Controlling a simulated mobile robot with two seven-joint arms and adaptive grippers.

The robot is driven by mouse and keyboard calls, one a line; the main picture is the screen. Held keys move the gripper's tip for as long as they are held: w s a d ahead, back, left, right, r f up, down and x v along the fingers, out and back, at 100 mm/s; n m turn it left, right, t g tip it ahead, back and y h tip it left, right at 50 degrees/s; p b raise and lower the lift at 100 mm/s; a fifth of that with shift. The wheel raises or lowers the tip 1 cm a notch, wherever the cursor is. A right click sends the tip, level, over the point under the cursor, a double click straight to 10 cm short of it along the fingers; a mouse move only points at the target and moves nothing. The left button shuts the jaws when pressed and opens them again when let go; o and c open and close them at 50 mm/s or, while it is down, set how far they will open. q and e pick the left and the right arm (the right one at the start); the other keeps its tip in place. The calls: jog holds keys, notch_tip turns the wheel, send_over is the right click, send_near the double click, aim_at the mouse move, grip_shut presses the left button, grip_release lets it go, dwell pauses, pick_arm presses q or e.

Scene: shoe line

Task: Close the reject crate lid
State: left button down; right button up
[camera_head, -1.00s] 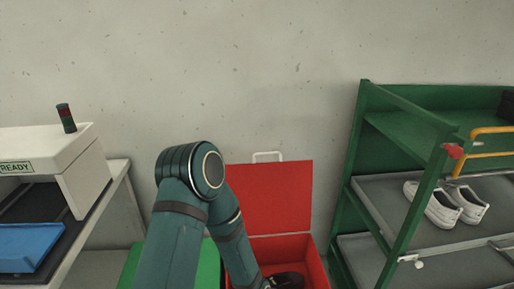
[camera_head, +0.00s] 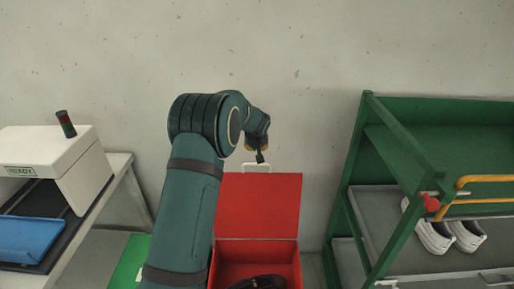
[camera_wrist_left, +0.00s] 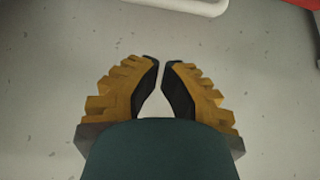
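The red reject crate (camera_head: 225,262) stands against the wall with its red lid (camera_head: 258,205) raised upright at the back. A pale handle (camera_head: 257,167) sits on the lid's top edge. Dark shoes (camera_head: 262,283) lie inside the crate. My left gripper (camera_head: 261,157) is just above the handle, with its fingers pointing down. In the left wrist view the gripper's fingertips (camera_wrist_left: 160,63) are almost together with nothing between them. A pale bar, apparently the handle (camera_wrist_left: 185,5), crosses the top edge there. My right gripper is not in view.
A green crate (camera_head: 128,262) stands left of the red one, partly behind my arm. A white machine (camera_head: 45,150) with a blue tray (camera_head: 32,240) is at far left. A green rack (camera_head: 395,215) with white shoes (camera_head: 450,236) is close on the right.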

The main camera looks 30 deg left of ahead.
pick_arm(q)
jog(key=shift+w+f, duration=0.1)
jog(key=shift+f, duration=2.85)
